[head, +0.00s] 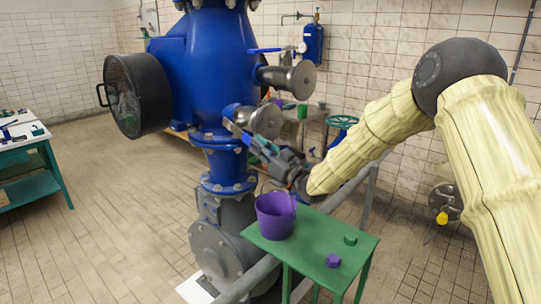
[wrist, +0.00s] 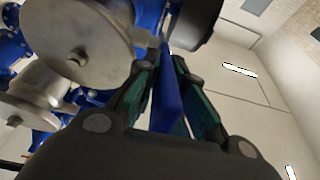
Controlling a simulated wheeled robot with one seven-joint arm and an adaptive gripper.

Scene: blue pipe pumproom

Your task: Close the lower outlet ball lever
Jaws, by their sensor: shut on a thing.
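The lower outlet (head: 264,121) is a grey flanged stub on the right side of the blue pump body (head: 205,75). Its blue ball lever (head: 238,132) slants down to the right in the head view. My gripper (head: 252,145) reaches in from the right and is shut on this lever. In the wrist view the blue lever (wrist: 166,100) runs between the two dark green-padded fingers of my gripper (wrist: 163,75). A round grey flange (wrist: 80,40) fills the upper left there. The lever's joint with the valve is partly hidden.
The upper outlet (head: 290,78) has its own blue lever (head: 265,50), lying roughly level. Below my arm, a green table (head: 305,245) holds a purple bucket (head: 275,216) and small parts. A grey rail (head: 250,280) runs beside the pump. Floor at left is open.

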